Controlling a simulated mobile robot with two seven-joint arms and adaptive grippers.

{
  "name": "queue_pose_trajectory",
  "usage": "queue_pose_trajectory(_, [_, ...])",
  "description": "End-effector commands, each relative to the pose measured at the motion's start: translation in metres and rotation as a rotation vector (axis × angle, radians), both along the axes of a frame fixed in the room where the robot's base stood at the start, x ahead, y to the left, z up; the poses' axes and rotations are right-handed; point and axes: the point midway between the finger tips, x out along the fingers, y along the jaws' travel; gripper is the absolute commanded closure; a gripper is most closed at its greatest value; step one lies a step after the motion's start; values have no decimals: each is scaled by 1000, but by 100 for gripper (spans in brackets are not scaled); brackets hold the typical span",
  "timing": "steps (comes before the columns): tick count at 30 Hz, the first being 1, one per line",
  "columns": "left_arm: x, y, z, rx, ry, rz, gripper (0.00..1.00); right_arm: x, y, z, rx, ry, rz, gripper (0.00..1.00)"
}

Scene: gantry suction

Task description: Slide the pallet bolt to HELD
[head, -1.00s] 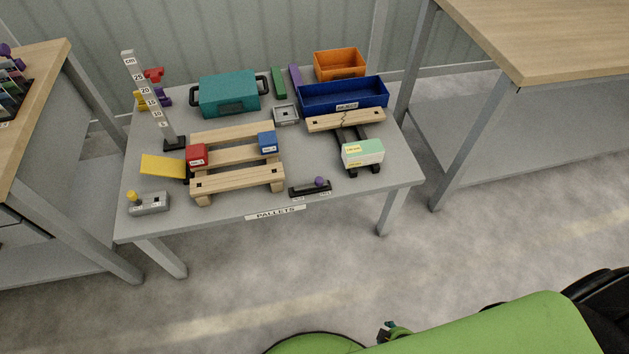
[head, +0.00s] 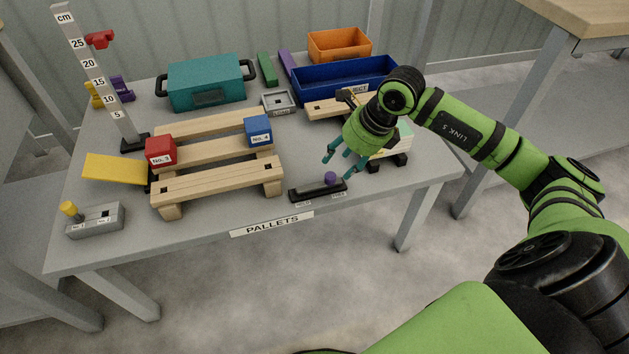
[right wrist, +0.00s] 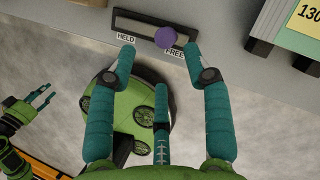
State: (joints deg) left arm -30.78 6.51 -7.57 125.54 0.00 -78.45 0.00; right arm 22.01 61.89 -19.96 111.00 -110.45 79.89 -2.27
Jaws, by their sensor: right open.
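The pallet bolt is a black slide (head: 305,194) with a purple knob (head: 331,178), at the table's front edge. In the right wrist view, the slide (right wrist: 140,23) has a HELD label at its left and a FREE label at its right. The knob (right wrist: 165,37) stands nearer the FREE end. My right gripper (head: 338,166) is open and empty, close to the knob. In the right wrist view its fingertips (right wrist: 158,50) lie on either side of the knob, without visible contact. My left gripper (right wrist: 45,97) shows small at that view's left edge; its opening is unclear.
A wooden pallet (head: 218,182) with a red block (head: 160,151) and a blue block (head: 258,131) stands left of the bolt. The table front (head: 215,222) beside the bolt is clear.

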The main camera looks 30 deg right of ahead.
Motion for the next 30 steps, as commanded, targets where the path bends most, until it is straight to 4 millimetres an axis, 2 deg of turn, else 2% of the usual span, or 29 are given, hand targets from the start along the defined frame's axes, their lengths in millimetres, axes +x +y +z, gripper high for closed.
queue_pose_trajectory(5, [-1, 0, 9, -1, -7, 1, 60, 3, -2, -12, -35, -4, 5, 50])
queue_pose_trajectory(15, [-4, 1, 32, -1, -23, 2, 60, 19, 8, -57, -30, -4, 4, 50])
queue_pose_trajectory(26, [-5, 2, 38, -1, -23, 3, 60, 22, 10, -63, -31, -5, 5, 50])
queue_pose_trajectory(27, [-5, 2, 38, -1, -23, 3, 60, 22, 10, -63, -31, -5, 5, 54])
queue_pose_trajectory(29, [-5, 2, 38, -1, -23, 3, 60, 22, 10, -63, -31, -5, 4, 78])
queue_pose_trajectory(30, [-5, 2, 38, -1, -23, 3, 60, 22, 9, -63, -32, -5, 4, 94])
